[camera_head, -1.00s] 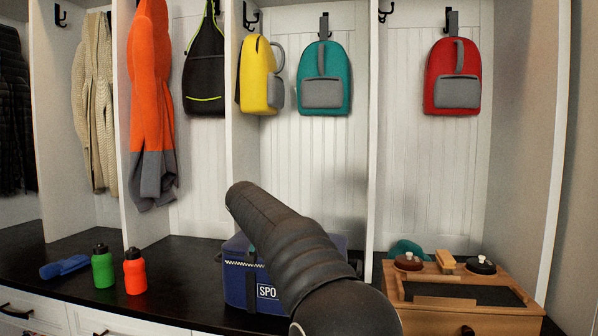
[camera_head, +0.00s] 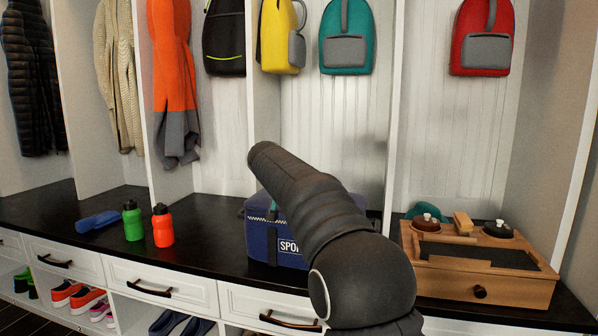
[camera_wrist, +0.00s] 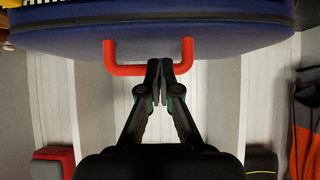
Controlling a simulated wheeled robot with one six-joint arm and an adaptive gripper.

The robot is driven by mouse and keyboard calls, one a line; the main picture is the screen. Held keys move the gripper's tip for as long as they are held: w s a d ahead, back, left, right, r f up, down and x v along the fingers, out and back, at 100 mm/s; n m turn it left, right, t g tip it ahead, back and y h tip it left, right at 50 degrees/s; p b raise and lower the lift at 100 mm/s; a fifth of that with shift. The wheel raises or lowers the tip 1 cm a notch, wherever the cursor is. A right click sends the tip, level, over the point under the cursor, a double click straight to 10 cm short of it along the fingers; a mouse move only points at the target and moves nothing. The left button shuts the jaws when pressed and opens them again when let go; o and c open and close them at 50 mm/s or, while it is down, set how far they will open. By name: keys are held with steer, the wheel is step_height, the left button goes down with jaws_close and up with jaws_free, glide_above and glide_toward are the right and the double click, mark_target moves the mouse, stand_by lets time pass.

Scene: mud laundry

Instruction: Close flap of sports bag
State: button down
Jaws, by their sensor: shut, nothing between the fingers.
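The blue sports bag (camera_head: 257,240) stands on the dark bench in the head view, partly hidden behind my arm. Its front has a checkered strip and white lettering. In the wrist view a broad blue panel of the bag (camera_wrist: 225,45) fills the top, with a red handle (camera_wrist: 123,70) on it. My gripper (camera_wrist: 166,66) is shut and empty; its fingertips overlap the handle's right part in the picture. I cannot tell whether they touch it. My gripper is hidden in the head view. Whether the flap is open cannot be told clearly.
A wooden box (camera_head: 480,275) stands right of the bag. A green bottle (camera_head: 133,222), an orange bottle (camera_head: 162,226) and a blue object (camera_head: 98,217) stand or lie to the left. White dividers rise behind; backpacks and coats hang above.

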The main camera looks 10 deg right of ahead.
step_height(320, 180, up, 4)
steer(key=p, duration=0.2)
steer(key=s+a+f+n+g+y+b, duration=0.1)
steer(key=s+a+f+n+g+b, duration=0.25)
steer(key=s+f, duration=0.95)
steer(key=s+d+f+n+p, duration=0.1)
steer(key=s+f+n, duration=0.2)
steer(key=s, duration=0.6)
steer(key=s+d+r+y+p, duration=0.1)
steer(key=s+d+p, duration=0.1)
steer(key=s, duration=0.8)
steer(key=s+d+r+m+y+p, duration=0.1)
steer(key=s+d+r+p, duration=0.1)
steer(key=s, duration=0.7)
steer(key=s+d+r+m+y+p, duration=0.1)
steer(key=s+d+p, duration=0.3)
steer(key=s, duration=0.6)
steer(key=shift+s+d+r, duration=0.3)
steer(key=shift+d, duration=0.45)
steer(key=shift+g, duration=0.25)
